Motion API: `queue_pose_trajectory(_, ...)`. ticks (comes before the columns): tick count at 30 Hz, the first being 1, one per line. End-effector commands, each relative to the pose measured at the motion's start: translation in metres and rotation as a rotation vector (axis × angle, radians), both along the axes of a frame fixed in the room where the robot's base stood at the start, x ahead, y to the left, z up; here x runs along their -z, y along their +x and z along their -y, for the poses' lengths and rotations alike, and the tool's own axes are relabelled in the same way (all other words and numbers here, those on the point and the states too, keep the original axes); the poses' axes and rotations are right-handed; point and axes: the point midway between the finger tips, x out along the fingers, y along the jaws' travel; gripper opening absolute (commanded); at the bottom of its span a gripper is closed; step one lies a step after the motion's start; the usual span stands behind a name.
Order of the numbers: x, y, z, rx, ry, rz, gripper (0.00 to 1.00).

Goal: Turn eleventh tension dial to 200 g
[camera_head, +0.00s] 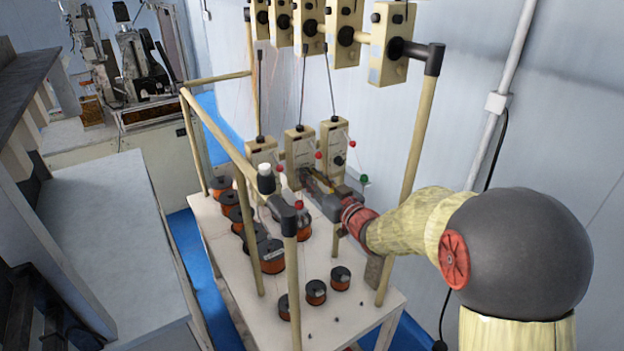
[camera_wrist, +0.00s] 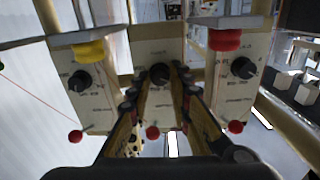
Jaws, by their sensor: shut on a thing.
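Three cream tension units with black dials show in the wrist view. The middle dial (camera_wrist: 160,73) sits between the fingertips of my gripper (camera_wrist: 158,82), which is shut on it. The left dial (camera_wrist: 78,81) and right dial (camera_wrist: 243,68) stand free on either side. The scale markings are too small to read. I cannot tell from a number which unit is the eleventh. In the head view, my gripper (camera_head: 308,180) reaches to the front of the middle unit (camera_head: 299,142), and its dial is hidden there.
Red-tipped wire arms (camera_wrist: 152,132) stick out below the dials. A cream pipe frame (camera_head: 418,130) surrounds the units, with a row of cream boxes (camera_head: 391,45) above. Copper wire spools (camera_head: 271,256) stand on the white table (camera_head: 375,310) below. A grey bench (camera_head: 110,230) is at left.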

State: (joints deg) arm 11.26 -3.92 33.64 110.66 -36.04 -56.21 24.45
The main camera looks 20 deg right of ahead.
Motion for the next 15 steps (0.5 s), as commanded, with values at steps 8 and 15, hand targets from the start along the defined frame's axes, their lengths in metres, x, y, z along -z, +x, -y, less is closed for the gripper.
queue_pose_trajectory(8,-0.0003,0.0000,-0.0001,0.000,0.002,-0.001,0.23)
queue_pose_trajectory(15,-0.0002,0.0000,0.0000,0.000,0.002,-0.001,0.36)
